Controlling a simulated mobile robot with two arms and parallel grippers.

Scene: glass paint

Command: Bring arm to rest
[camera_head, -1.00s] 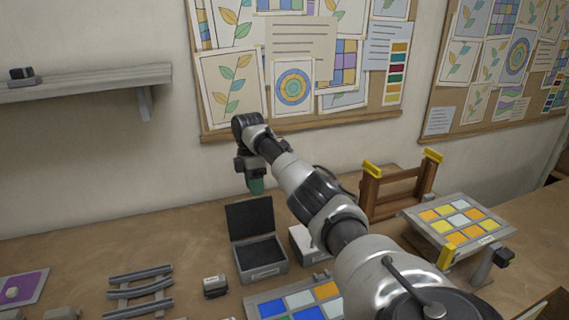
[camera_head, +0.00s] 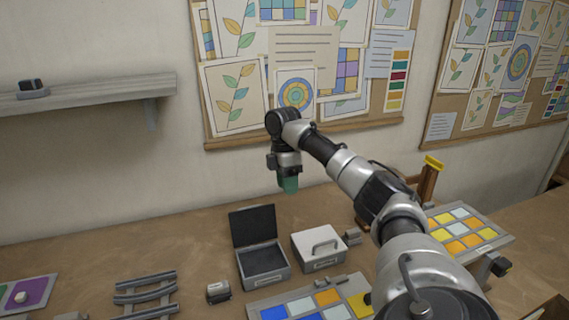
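My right arm reaches in from the lower right in the head view. Its gripper (camera_head: 288,184) hangs downward in the air above the back of the workbench, in front of the wall. A green piece shows at its lower end; I cannot tell whether this is part of the gripper or something held. The fingers are too small to make out. My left gripper is not in view.
An open dark-lined box (camera_head: 262,259) and a closed white case (camera_head: 319,246) stand below the gripper. A panel of coloured tiles (camera_head: 300,306) lies in front. A grey rack (camera_head: 146,292) stands left, a tilted tile panel (camera_head: 463,232) right. A wall shelf (camera_head: 90,95) juts out at left.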

